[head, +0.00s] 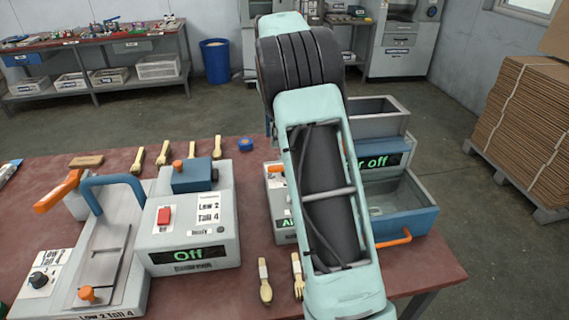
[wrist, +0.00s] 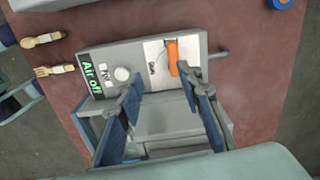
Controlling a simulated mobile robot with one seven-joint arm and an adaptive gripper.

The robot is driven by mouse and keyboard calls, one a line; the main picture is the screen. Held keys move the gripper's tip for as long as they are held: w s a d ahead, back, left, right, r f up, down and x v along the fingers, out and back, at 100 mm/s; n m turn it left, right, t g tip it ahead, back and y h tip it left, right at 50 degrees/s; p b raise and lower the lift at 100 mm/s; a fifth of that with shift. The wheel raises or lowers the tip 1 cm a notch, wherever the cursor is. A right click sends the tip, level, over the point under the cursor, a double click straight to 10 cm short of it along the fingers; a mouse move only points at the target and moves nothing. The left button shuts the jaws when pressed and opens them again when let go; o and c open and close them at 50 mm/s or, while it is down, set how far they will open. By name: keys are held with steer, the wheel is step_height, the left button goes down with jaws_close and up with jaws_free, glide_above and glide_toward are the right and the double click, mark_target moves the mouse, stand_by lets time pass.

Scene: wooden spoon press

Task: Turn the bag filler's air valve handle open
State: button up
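The bag filler's air valve handle (wrist: 173,58) is a short orange lever on a white label on the grey control box (wrist: 110,56) in the wrist view. A green display (wrist: 92,78) on the box reads "Air off". My gripper (wrist: 162,86) is open and empty, its two fingers apart. The handle lies just beyond the fingertips, nearer the right one; contact cannot be told. In the head view my arm covers most of the control box (head: 281,205) and hides the gripper. A small orange piece of the handle (head: 275,168) shows left of the arm.
A grey press (head: 190,225) with an orange lever (head: 58,190) stands left on the red table (head: 40,230). A blue-and-grey tray (head: 410,205) with an orange bar (head: 396,240) is right of my arm.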

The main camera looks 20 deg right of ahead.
steer(key=shift+m, duration=0.6)
steer(key=d+f, duration=0.1)
steer(key=f, duration=0.3)
steer(key=w+f, duration=0.1)
steer(key=f, duration=0.3)
steer(key=w+d+f+b, duration=0.1)
steer(key=f, duration=0.4)
steer(key=shift+w+d, duration=0.1)
steer(key=shift+d, duration=0.2)
steer(key=shift+c, duration=0.2)
jaws_close()
